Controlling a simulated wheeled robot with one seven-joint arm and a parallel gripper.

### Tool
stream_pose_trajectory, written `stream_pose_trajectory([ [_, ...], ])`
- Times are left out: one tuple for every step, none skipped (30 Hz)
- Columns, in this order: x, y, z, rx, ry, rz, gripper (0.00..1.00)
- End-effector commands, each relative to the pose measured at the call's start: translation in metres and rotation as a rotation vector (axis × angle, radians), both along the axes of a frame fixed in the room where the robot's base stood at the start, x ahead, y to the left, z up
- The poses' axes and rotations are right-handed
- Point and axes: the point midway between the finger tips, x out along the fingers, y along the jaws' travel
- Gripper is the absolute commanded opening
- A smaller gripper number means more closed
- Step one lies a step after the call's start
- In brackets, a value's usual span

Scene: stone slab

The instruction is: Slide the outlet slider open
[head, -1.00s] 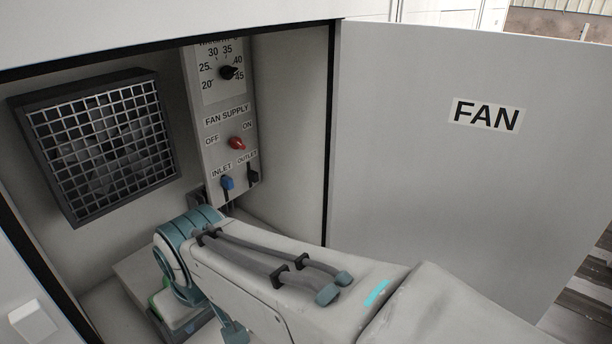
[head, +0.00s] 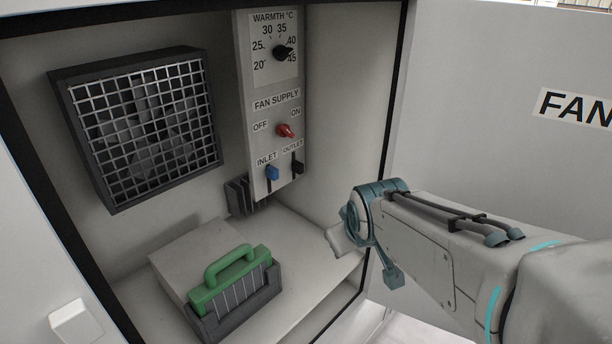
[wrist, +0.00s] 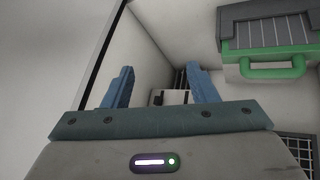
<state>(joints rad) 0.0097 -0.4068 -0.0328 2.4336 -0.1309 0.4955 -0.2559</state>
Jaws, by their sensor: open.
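The outlet slider (head: 298,168) is a small black knob under the OUTLET label, low on the right of the grey control panel (head: 261,103). The blue inlet slider (head: 272,173) sits just to its left. My gripper shows in the wrist view (wrist: 161,72) with two blue fingers apart and nothing between them. The lower end of a pale panel with a dark knob shows beyond the fingers, some distance off; I cannot tell for sure which knob it is. In the head view my arm's end is right of and below the sliders, its fingers mostly hidden.
A red fan supply switch (head: 286,131) and a black warmth dial (head: 283,53) are higher on the panel. A caged fan (head: 145,125) is at left. A green-handled filter (head: 232,287) stands on the cabinet floor. The open FAN door (head: 480,110) is at right.

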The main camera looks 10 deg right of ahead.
Motion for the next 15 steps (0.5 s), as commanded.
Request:
stream_pose_trajectory([
  [0.025,-0.007,-0.02,-0.059,-0.057,0.058,0.53],
  [0.039,-0.01,-0.023,-0.096,-0.096,0.095,0.53],
  [0.057,-0.015,-0.027,-0.15,-0.148,0.146,0.53],
  [0.071,-0.018,-0.029,-0.191,-0.187,0.184,0.53],
  [0.084,-0.02,-0.032,-0.231,-0.224,0.22,0.53],
  [0.1,-0.024,-0.035,-0.287,-0.274,0.27,0.53],
  [0.113,-0.025,-0.038,-0.331,-0.312,0.308,0.53],
  [0.124,-0.027,-0.042,-0.373,-0.348,0.345,0.53],
  [0.139,-0.027,-0.045,-0.432,-0.399,0.395,0.53],
  [0.15,-0.028,-0.049,-0.476,-0.435,0.434,0.53],
  [0.16,-0.028,-0.052,-0.52,-0.471,0.47,0.53],
  [0.173,-0.027,-0.056,-0.579,-0.52,0.518,0.53],
  [0.182,-0.026,-0.06,-0.623,-0.556,0.554,0.53],
  [0.19,-0.025,-0.063,-0.665,-0.592,0.588,0.53],
  [0.2,-0.023,-0.067,-0.719,-0.639,0.63,0.53],
])
